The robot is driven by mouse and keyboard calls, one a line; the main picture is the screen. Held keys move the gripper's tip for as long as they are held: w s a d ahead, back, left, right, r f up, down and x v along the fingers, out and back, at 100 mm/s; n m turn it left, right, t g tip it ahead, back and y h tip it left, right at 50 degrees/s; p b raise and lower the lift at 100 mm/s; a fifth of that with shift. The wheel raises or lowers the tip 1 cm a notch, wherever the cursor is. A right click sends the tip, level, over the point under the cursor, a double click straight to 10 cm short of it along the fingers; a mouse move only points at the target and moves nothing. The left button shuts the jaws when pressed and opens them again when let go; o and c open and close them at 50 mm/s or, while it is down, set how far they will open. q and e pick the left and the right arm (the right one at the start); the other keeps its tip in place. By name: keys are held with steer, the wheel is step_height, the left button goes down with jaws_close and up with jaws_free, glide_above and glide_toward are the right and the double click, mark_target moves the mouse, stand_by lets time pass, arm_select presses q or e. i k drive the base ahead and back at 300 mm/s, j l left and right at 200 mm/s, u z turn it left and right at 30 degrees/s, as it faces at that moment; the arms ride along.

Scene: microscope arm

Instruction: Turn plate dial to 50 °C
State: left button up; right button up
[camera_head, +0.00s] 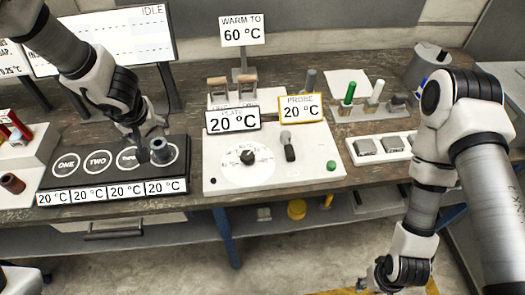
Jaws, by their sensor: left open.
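The plate dial (247,157) is a dark knob on a round marked scale on the white hot-plate unit (225,182). The plate readout (233,119) above it shows 20 °C. My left gripper (150,148) is open at the right part of the black four-spot strip (75,182), to the left of the dial and apart from it. My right gripper (375,285) hangs low in front of the table, partly cut off by the bottom edge.
A yellow-framed probe readout (301,107) shows 20 °C, and a sign (242,30) reads WARM TO 60 °C. A dark lever (289,147) and a green button (331,165) are right of the dial. A rack (360,112) with green and white sticks stands behind right.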

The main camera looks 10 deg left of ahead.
mark_target(247, 156)
steer(key=k+j+z, duration=0.15)
steer(key=j+z, duration=0.2)
steer(key=k+j+z, duration=0.35)
steer(key=i+l, duration=0.05)
steer(key=i, duration=0.05)
